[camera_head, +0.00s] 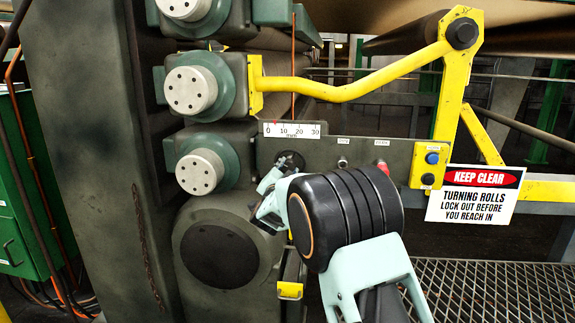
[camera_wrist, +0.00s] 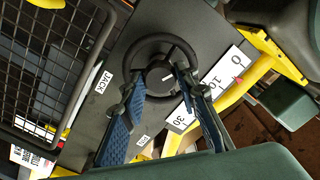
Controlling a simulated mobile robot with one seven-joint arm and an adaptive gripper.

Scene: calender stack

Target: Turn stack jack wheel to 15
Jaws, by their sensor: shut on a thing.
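The stack jack wheel (camera_wrist: 162,40) is a small black handwheel with a round hub, on a dark panel beside a JACK label (camera_wrist: 102,82). In the head view the wheel (camera_head: 291,158) is partly hidden by my gripper (camera_head: 268,192). In the wrist view the blue-padded fingers of my gripper (camera_wrist: 160,86) are on the wheel, one on either side of the hub, gripping it. The white scale (camera_head: 292,130), marked 0 to 30 mm, also shows in the wrist view (camera_wrist: 205,95). Its small red pointer (camera_head: 275,123) stands between 0 and 10.
Green-capped rolls (camera_head: 195,91) are stacked at the left. A yellow bar (camera_head: 350,90) crosses above the panel. Red and dark knobs sit right of the wheel. A KEEP CLEAR sign (camera_head: 473,194) hangs at the right, above a metal grating (camera_head: 480,290).

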